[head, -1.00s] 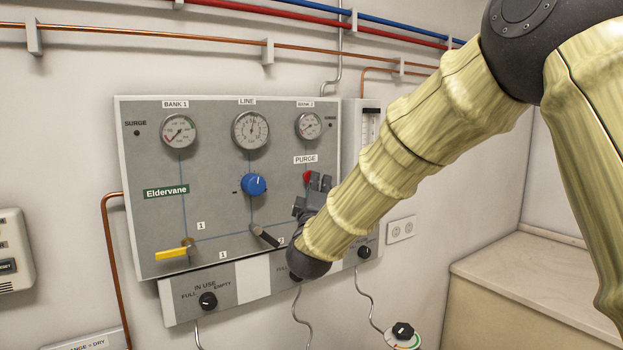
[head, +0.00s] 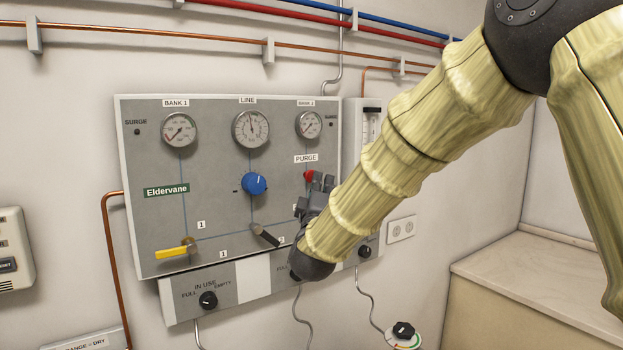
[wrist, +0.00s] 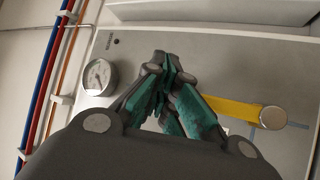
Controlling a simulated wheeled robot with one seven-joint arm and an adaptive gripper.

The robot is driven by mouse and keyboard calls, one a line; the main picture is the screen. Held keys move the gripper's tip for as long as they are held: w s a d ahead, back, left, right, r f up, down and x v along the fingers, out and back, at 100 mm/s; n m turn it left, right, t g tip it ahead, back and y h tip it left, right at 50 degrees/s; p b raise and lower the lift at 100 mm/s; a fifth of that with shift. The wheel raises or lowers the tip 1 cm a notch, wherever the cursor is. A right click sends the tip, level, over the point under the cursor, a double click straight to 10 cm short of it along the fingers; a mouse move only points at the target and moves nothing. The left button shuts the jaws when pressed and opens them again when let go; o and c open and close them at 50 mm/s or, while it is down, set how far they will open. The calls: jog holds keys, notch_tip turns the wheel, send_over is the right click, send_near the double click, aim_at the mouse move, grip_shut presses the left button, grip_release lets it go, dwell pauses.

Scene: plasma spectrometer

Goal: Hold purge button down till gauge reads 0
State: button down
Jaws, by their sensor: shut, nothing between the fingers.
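The red purge button (head: 308,175) shows under the PURGE label (head: 306,158), on the right of the grey panel. My gripper (head: 320,181) is shut and empty. Its fingertips are at the button's right side in the head view and partly cover it. I cannot tell whether they press it. The wrist view shows the closed fingers (wrist: 163,62) with teal pads; the button is hidden there. The LINE gauge (head: 251,129) has its needle pointing nearly straight up, not at the low end. The BANK 2 gauge (head: 309,125) is right of it.
The panel also bears the BANK 1 gauge (head: 180,131), a blue knob (head: 254,184), a yellow lever (head: 176,252) and a black lever (head: 265,236). Another yellow lever (wrist: 243,109) is close to my fingers in the wrist view. A counter (head: 530,275) stands at right.

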jog(key=shift+s+d, duration=0.25)
jog(key=shift+s, duration=0.05)
jog(key=s+d, duration=0.1)
jog(key=s, duration=0.1)
jog(key=s+d, duration=0.2)
jog(key=shift+b, duration=0.4)
dwell(0.3)
